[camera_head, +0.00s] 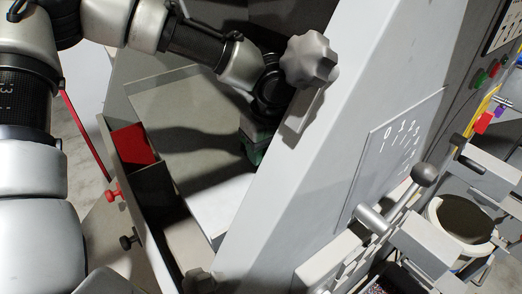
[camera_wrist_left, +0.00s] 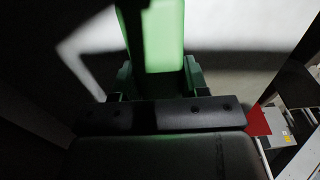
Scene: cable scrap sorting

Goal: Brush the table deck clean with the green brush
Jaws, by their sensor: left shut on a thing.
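The green brush (camera_wrist_left: 163,40) stands between the fingers of my left gripper (camera_wrist_left: 160,82) in the left wrist view; the gripper is shut on it. In the head view only a small dark green part of the brush (camera_head: 254,156) shows beside the grey machine panel, below my left wrist. The rest of the gripper is hidden there by the panel and its knob. The table deck (camera_head: 185,105) is a grey surface with a raised rim, partly in shadow, with a bright strip at its near end. Whether the bristles touch the deck cannot be seen. My right gripper is not in view.
The large slanted grey panel (camera_head: 330,150) with a lobed knob (camera_head: 311,61) stands close right of my left wrist. A red-lined compartment (camera_head: 132,145) lies left of the deck. A ball-ended lever (camera_head: 424,174) and a round cup (camera_head: 466,222) are at the right.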

